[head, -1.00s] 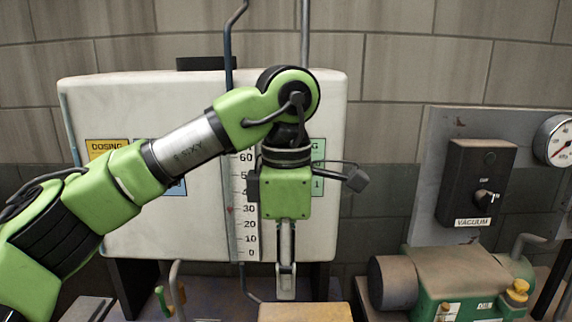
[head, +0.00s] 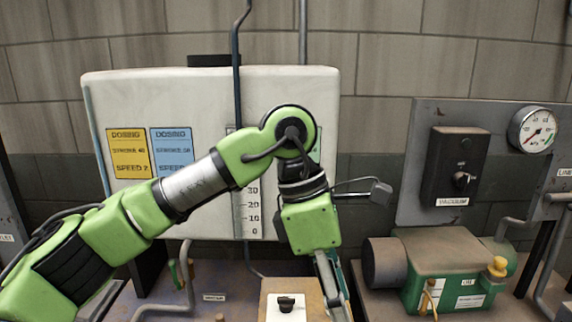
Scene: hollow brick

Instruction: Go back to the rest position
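My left arm comes in from the left, and its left gripper (head: 333,285) hangs down, tilted, in front of the white dosing tank. The fingers are seen nearly edge-on and run toward the bottom of the picture, so I cannot tell whether they are open or shut. No held object shows. Just left of the fingers is a tan box (head: 312,287) with a white plate and a black knob (head: 287,303). My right gripper is not in view.
The white tank (head: 215,85) with yellow and blue dosing labels stands behind my arm. A green pump (head: 450,270) sits at right, below a panel with a vacuum switch (head: 458,165) and a gauge (head: 533,130). Grey pipes (head: 185,285) rise at lower left.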

